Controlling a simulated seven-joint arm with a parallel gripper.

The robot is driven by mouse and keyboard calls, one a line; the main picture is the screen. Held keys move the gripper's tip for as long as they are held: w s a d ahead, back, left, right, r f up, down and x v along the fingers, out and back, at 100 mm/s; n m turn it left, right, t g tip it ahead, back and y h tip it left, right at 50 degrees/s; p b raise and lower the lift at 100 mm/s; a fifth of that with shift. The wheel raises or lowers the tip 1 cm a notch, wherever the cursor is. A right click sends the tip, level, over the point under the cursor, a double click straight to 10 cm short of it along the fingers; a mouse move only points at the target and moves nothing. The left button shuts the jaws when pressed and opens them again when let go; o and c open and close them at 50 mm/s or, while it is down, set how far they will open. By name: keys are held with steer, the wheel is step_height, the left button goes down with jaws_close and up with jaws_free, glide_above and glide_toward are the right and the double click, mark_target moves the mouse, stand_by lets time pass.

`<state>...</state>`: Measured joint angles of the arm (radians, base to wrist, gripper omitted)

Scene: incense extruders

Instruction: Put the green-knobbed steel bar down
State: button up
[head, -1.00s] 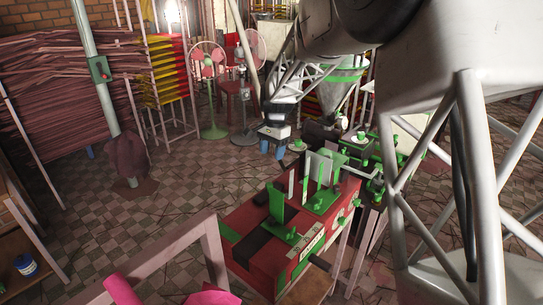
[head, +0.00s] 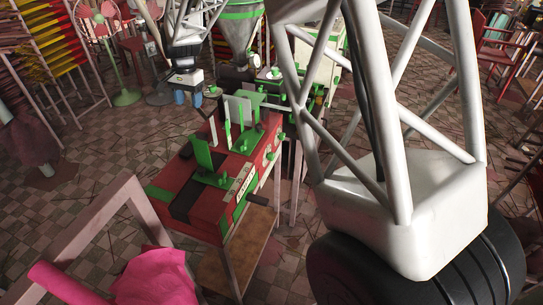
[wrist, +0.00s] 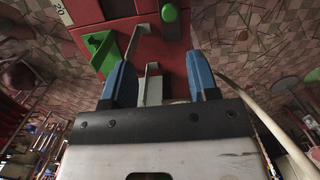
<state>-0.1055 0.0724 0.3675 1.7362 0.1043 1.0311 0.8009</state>
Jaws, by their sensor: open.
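My gripper (head: 187,97) is open in the head view, its blue fingertips pointing down behind the red machine (head: 184,174). In the wrist view my gripper (wrist: 161,80) has its blue fingers well apart, with a pale upright piece (wrist: 150,87) showing between them. I cannot tell whether the fingers touch it. A rounded green knob (wrist: 169,13) lies ahead of the fingers over the red surface. A thin grey bar (wrist: 133,40) stands left of the knob. I cannot tell for sure which piece is the green-knobbed steel bar.
Upright green plates (head: 201,153) crowd the machine's top. A steel hopper (head: 240,38) stands behind it. A pale frame (head: 100,228) and pink cloth (head: 155,278) are in front. Fans (head: 104,28) stand at the back left. Tiled floor is open on the left.

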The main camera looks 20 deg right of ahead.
steer(key=s+d+r+n+t, duration=0.1)
steer(key=s+d+r, duration=0.1)
steer(key=s+r, duration=0.3)
steer(key=s+d+r+n, duration=0.1)
steer(key=s+d+r, duration=0.15)
steer(key=s, duration=0.45)
steer(key=s+d+n+t, duration=0.1)
steer(key=s+d+n, duration=0.1)
steer(key=s, duration=1.4)
steer(key=s+d+n+t+h, duration=0.1)
steer(key=s+d+n, duration=0.2)
steer(key=s, duration=1.3)
steer(key=shift+d+r+n, duration=0.15)
steer(key=shift+r+n, duration=0.3)
steer(key=shift+n, duration=0.25)
